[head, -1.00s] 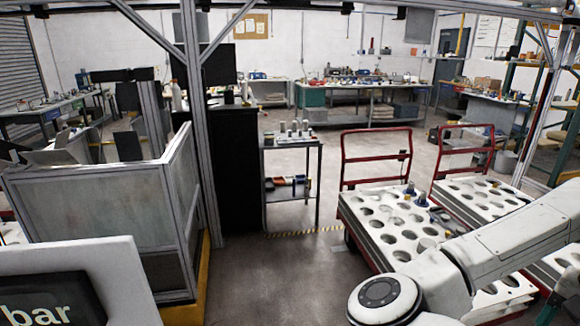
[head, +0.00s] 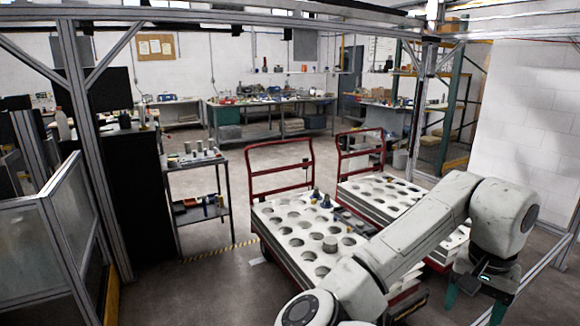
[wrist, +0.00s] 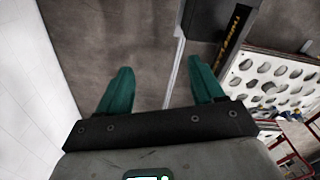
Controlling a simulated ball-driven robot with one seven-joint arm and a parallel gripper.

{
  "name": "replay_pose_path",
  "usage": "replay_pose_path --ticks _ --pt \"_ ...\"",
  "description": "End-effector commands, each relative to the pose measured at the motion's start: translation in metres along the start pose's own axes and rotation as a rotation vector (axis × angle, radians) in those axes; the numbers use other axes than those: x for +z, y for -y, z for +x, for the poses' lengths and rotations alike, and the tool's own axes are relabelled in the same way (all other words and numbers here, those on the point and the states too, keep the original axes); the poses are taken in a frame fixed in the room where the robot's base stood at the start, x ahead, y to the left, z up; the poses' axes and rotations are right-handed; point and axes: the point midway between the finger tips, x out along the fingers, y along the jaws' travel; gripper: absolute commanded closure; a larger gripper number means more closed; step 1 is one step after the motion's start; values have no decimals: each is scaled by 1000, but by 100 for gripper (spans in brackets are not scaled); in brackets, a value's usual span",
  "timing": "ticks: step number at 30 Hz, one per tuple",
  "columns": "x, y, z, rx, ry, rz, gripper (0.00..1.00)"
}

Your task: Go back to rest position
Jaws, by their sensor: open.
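My gripper (head: 470,308) hangs at the lower right of the head view, below the bent end of my pale arm. Its two green fingers stand wide apart in the wrist view (wrist: 160,95), with nothing between them. Bare concrete floor (wrist: 145,40) shows beyond the fingertips. In the head view the gripper is to the right of the carts, and its fingertips run close to the bottom edge of the picture.
A red-handled cart (head: 275,242) with white hole-cut trays stands left of my arm, partly hidden by it. A second cart (head: 360,190) stands behind. Frame posts (head: 82,150) rise at left. A white wall (head: 535,110) bounds the right. Floor at centre-left is clear.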

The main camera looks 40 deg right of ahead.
Motion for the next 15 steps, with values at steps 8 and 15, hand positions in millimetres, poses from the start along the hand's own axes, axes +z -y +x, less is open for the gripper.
replay_pose_path --ticks 8,15 --pt "-8 -6 -2 44 -74 0 33" --pt "-18 -12 -5 103 -185 -14 33"
